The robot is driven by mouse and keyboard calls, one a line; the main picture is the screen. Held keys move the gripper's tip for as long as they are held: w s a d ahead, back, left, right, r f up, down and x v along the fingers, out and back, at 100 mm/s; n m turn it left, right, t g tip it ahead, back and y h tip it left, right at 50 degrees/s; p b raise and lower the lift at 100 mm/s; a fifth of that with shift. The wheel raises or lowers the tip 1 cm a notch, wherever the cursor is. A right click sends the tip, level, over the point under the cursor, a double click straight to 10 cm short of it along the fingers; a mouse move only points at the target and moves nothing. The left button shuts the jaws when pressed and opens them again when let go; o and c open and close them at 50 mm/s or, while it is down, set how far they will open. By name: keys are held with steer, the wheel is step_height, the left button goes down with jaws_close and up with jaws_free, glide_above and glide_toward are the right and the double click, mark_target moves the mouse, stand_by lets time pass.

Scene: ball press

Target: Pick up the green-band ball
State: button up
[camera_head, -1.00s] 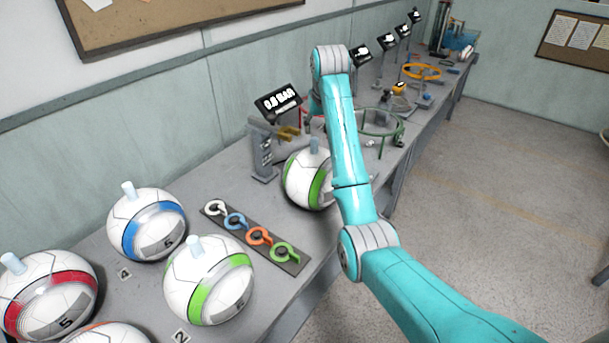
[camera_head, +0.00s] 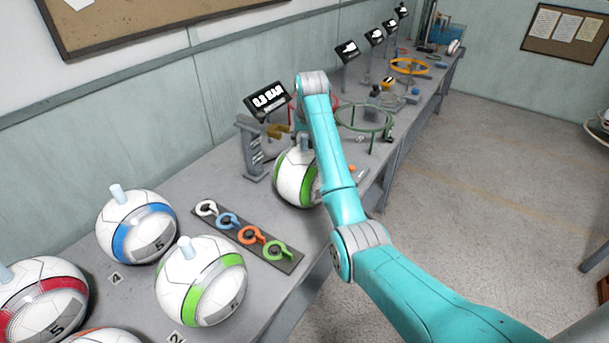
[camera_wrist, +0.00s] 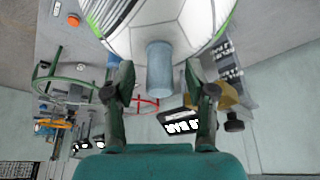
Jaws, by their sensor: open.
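One green-band ball (camera_head: 294,178), white with a pale blue peg on top, sits on the bench beside the post with a display. My arm partly covers its right side. In the wrist view this ball (camera_wrist: 160,22) fills the top, with its peg (camera_wrist: 160,70) pointing toward me. My gripper (camera_wrist: 158,76) is open, one finger on each side of the peg, with gaps visible on both sides. In the head view my gripper is largely hidden behind my arm. Another green-band ball (camera_head: 199,280) with a peg stands nearer on the bench.
A blue-band ball (camera_head: 137,227) and a red-band ball (camera_head: 42,302) stand at left. A dark strip (camera_head: 288,262) holds white, blue, orange and green ring tags. A post (camera_head: 252,150) with a display (camera_head: 267,101) stands close behind the ball. A green ring stand (camera_head: 364,118) is beyond.

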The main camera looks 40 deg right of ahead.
steer(key=shift+w+f, duration=0.1)
steer(key=shift+f, duration=0.25)
steer(key=shift+c, duration=0.2)
jaws_close()
steer(key=shift+r, duration=0.2)
